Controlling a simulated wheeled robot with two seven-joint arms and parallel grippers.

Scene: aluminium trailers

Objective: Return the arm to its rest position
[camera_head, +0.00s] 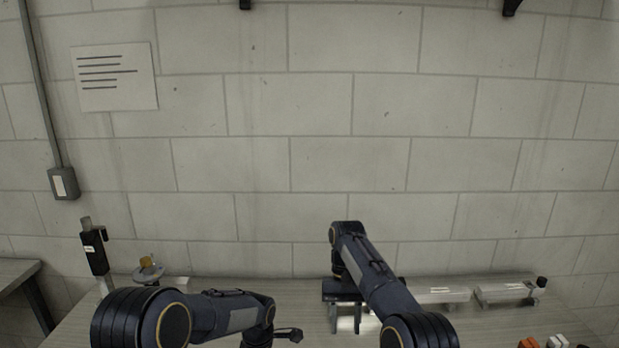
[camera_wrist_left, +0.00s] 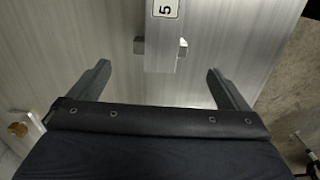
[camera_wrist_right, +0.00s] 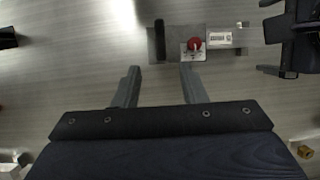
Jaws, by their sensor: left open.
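My right arm reaches forward over the metal table. Its gripper (camera_head: 345,322) points down above the tabletop, with its two fingers apart. In the right wrist view its fingers (camera_wrist_right: 160,68) have nothing between them; a small grey fixture with a red knob (camera_wrist_right: 194,43) lies just beyond the tips.
Pale metal blocks (camera_head: 440,295) lie at the right back of the table, with orange and white pieces (camera_head: 540,342) at the front right. A black upright tool (camera_head: 94,250) and a round dish (camera_head: 148,270) stand at the left. A block wall (camera_head: 320,160) closes the back.

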